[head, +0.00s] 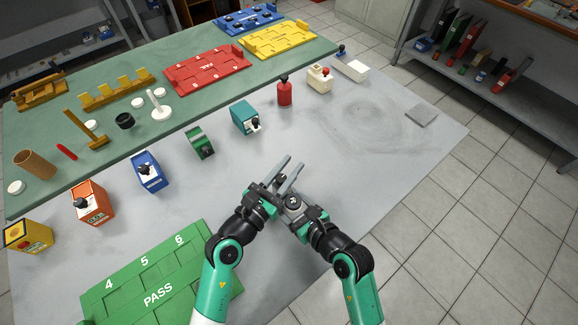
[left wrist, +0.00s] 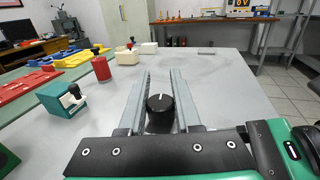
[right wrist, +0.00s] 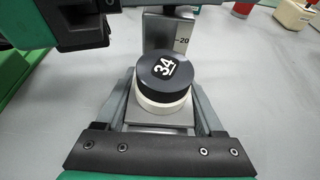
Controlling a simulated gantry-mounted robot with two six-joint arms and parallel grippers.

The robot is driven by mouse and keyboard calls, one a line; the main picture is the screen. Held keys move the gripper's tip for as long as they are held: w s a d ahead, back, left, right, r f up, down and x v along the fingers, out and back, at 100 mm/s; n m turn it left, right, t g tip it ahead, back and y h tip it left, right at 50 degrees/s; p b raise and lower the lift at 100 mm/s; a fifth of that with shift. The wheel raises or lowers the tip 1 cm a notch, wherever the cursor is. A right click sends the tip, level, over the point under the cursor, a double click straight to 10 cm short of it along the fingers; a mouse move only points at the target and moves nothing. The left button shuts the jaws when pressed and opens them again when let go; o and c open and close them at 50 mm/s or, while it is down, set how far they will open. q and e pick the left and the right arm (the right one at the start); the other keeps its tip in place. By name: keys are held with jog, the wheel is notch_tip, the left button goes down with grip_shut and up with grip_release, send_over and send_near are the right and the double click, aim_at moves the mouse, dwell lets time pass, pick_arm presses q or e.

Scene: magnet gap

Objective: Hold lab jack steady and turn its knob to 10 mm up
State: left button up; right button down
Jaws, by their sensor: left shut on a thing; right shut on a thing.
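The lab jack (head: 293,203) is a small grey metal body, mostly covered by my grippers in the head view. In the right wrist view its grey block carries a round black cap (right wrist: 163,70) marked 34 on a white disc. A grey upright behind the cap reads 20 on its scale (right wrist: 182,41). My right gripper (right wrist: 163,105) is shut on the jack, one finger on each side. A black knob (left wrist: 160,105) with a white pointer line sits between the fingers of my left gripper (left wrist: 160,100), which is shut on it. The line points roughly away from the left wrist.
A green PASS tray (head: 160,275) lies left of my arms. Teal (head: 245,118), green (head: 200,142) and blue (head: 148,172) devices stand beyond it in a row. The grey table right of my grippers is clear up to a flat grey plate (head: 421,116).

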pick_arm(q)
grip_shut()
jog(key=shift+s+d+m+g+h, duration=0.15)
jog(key=shift+d+m+g+h, duration=0.05)
jog(key=shift+m+g+h, duration=0.8)
jog(key=o, duration=0.9)
grip_release()
jog(key=shift+o, duration=0.2)
jog(key=v, duration=1.2)
